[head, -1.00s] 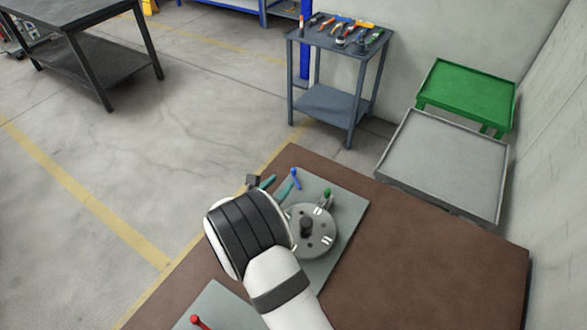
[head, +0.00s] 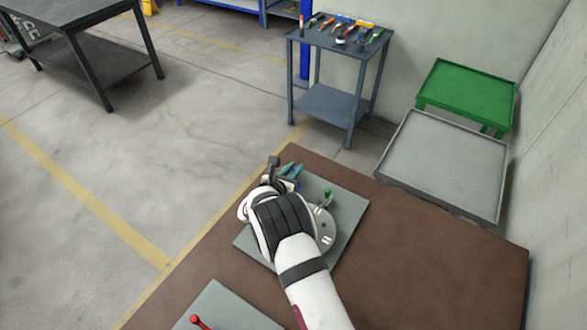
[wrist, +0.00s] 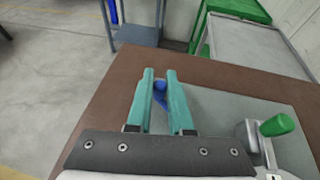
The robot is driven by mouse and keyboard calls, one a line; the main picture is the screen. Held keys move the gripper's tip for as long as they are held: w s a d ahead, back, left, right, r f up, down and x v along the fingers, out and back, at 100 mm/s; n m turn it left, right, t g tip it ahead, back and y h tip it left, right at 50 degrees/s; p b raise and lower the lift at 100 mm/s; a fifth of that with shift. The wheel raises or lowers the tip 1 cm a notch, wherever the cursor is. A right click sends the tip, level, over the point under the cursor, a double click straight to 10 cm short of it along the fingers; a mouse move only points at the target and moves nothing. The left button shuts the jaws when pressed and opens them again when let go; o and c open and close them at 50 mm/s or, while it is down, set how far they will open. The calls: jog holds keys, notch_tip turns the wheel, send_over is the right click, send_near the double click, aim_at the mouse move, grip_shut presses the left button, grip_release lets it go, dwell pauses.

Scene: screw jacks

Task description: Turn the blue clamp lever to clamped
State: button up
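The blue clamp lever (wrist: 160,88) shows in the wrist view between my gripper's two teal fingers, with its round knob near the fingertips. My gripper (wrist: 160,75) is open, one finger on each side of the lever, and a gap seems to show around the knob. In the head view my gripper (head: 293,168) is over the far-left part of a grey plate (head: 347,212), and the lever is mostly hidden there by the fingers and wrist. Whether the fingers touch the lever I cannot tell.
A green-handled lever (head: 327,192) stands right of my gripper beside a round grey fixture (head: 326,232), partly hidden by my arm. A red lever (head: 198,321) stands on a nearer plate (head: 225,305). The brown table (head: 430,260) is clear at the right.

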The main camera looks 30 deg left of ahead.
grip_shut()
jog(key=shift+s+a+n+y, duration=0.2)
jog(key=shift+s+n+y, duration=0.1)
jog(key=shift+n+y, duration=0.45)
jog(key=o, duration=0.7)
grip_release()
jog(key=v, duration=1.5)
jog(key=shift+s+d+r, duration=0.15)
jog(key=shift+s+r, duration=0.1)
jog(key=shift+r, duration=0.15)
